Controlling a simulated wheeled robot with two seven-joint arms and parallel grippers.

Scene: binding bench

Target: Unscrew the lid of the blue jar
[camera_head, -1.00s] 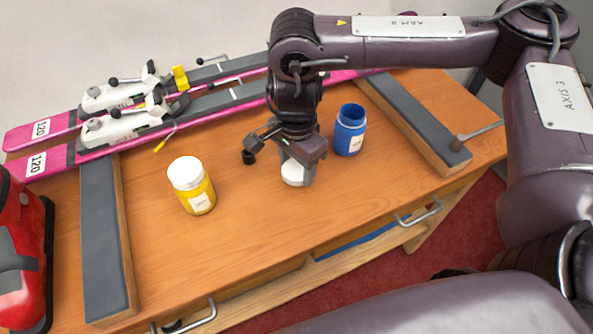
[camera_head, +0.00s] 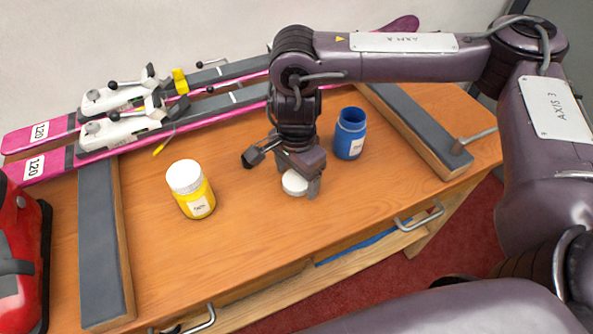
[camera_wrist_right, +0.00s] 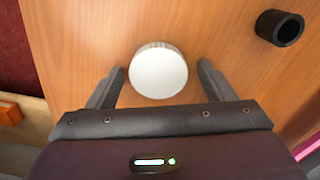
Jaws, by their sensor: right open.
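The blue jar (camera_head: 349,134) stands upright on the bench with its mouth open and no lid on it. A white lid (camera_head: 294,183) lies on the bench top to the left of the blue jar. My right gripper (camera_head: 297,186) points down over the lid. In the right wrist view the lid (camera_wrist_right: 159,70) lies between the tips of my right gripper (camera_wrist_right: 161,80), with gaps on both sides. The right gripper is open. My left gripper is not in view.
A yellow jar (camera_head: 193,190) with a white lid stands to the left. Pink skis (camera_head: 60,160) with bindings lie along the back. Grey-topped wooden supports (camera_head: 104,240) stand left and right. A red object (camera_head: 22,250) sits at the left edge. The front middle is clear.

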